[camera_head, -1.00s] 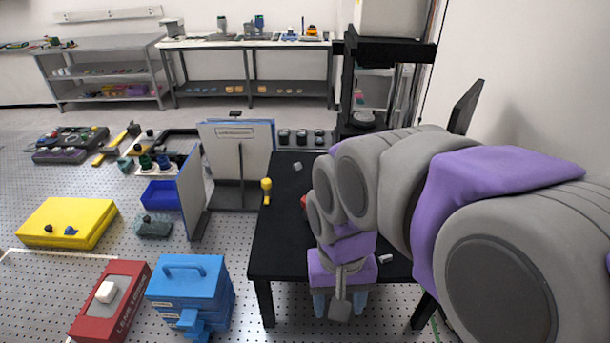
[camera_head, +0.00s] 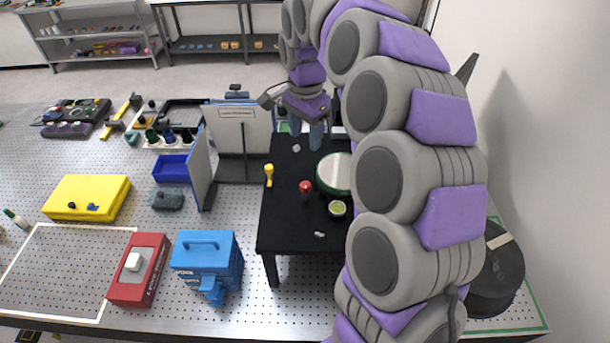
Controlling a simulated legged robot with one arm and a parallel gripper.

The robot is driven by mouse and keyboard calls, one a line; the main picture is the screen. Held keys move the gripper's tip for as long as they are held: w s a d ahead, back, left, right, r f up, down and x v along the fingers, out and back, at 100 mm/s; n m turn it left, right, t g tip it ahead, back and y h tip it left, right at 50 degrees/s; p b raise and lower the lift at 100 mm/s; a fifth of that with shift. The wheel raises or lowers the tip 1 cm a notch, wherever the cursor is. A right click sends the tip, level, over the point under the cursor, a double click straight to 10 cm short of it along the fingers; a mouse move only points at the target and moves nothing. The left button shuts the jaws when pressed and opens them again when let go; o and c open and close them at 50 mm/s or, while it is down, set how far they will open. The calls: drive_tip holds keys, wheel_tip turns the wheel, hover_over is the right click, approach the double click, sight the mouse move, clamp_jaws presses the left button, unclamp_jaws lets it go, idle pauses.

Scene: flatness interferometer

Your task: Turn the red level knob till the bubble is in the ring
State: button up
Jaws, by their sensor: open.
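The red level knob (camera_head: 306,187) stands upright on the black table (camera_head: 285,237), near the table's middle. A small round vial with a yellow-green face (camera_head: 338,208) sits to its lower right and looks like the bubble level. The bubble and ring are too small to make out. My gripper (camera_head: 306,133) is open and empty, fingers pointing down, above the back part of the table. It is above the knob in the picture and apart from it.
A yellow knob (camera_head: 269,173) stands at the table's left edge. A white-topped green disc (camera_head: 335,173) lies right of the red knob, partly behind my arm. A labelled upright panel (camera_head: 241,130) stands behind left. A blue box (camera_head: 207,257) is at front left.

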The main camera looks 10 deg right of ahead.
sight(305, 184)
wheel_tip(305, 184, down, 17)
drive_tip(key=shift+f+p, duration=0.1)
drive_tip(key=shift+p, duration=1)
drive_tip(key=c, duration=1)
drive_tip(key=shift+c, duration=0.2)
drive_tip(key=shift+n+b, duration=1.3)
drive_tip(key=shift+n, duration=1.6)
drive_tip(key=shift+r, duration=0.2)
